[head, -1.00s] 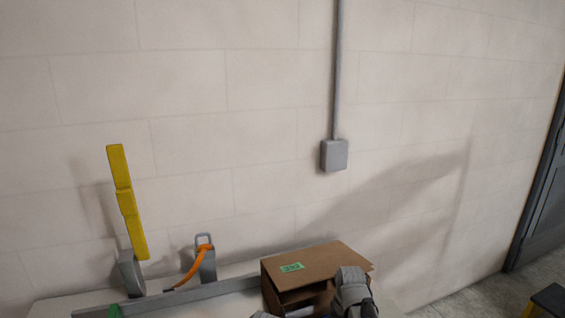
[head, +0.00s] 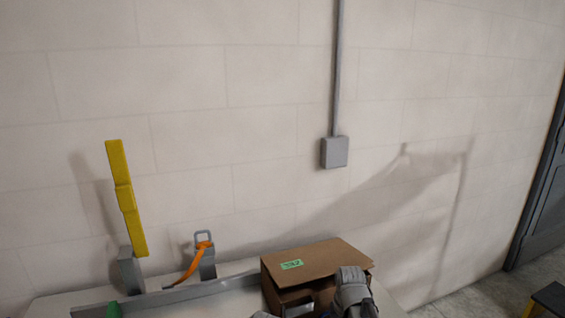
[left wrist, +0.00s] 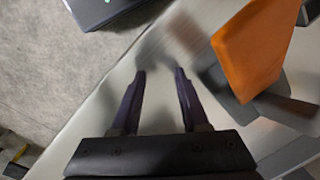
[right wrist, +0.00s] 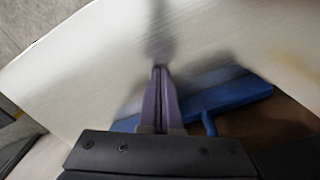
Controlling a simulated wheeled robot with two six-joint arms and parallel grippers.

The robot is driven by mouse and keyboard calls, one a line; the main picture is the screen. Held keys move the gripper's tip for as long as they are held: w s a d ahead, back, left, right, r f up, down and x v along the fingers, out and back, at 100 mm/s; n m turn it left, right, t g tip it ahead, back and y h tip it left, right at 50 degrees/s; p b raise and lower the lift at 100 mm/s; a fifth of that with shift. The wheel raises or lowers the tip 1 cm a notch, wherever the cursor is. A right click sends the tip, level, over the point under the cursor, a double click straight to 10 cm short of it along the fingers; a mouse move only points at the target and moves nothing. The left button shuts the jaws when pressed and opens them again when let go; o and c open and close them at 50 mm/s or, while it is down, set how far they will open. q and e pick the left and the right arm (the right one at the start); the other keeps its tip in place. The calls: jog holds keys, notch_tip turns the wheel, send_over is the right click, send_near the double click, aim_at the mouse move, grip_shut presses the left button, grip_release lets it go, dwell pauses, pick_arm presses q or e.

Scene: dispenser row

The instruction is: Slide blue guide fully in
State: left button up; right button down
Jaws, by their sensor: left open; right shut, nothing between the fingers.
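The blue guide (right wrist: 235,96) shows in the right wrist view as a long blue bar with a short stub on its near side. It lies by a brown surface, and my right gripper's fingers hide part of it. My right gripper (right wrist: 160,70) is shut and empty, with its tips over the pale table in front of the bar; I cannot tell whether it touches the bar. My left gripper (left wrist: 160,72) is open and empty above the table edge, left of an orange part in the left wrist view. How far in the guide sits cannot be told.
In the head view a brown box (head: 315,257) with a green label stands on the table (head: 55,305). A yellow upright lever (head: 125,195) and a grey holder with an orange strap (head: 190,266) stand to its left. A dark object (left wrist: 100,10) lies beyond the table edge.

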jog(key=shift+w+a, duration=0.15)
jog(key=shift+w, duration=0.25)
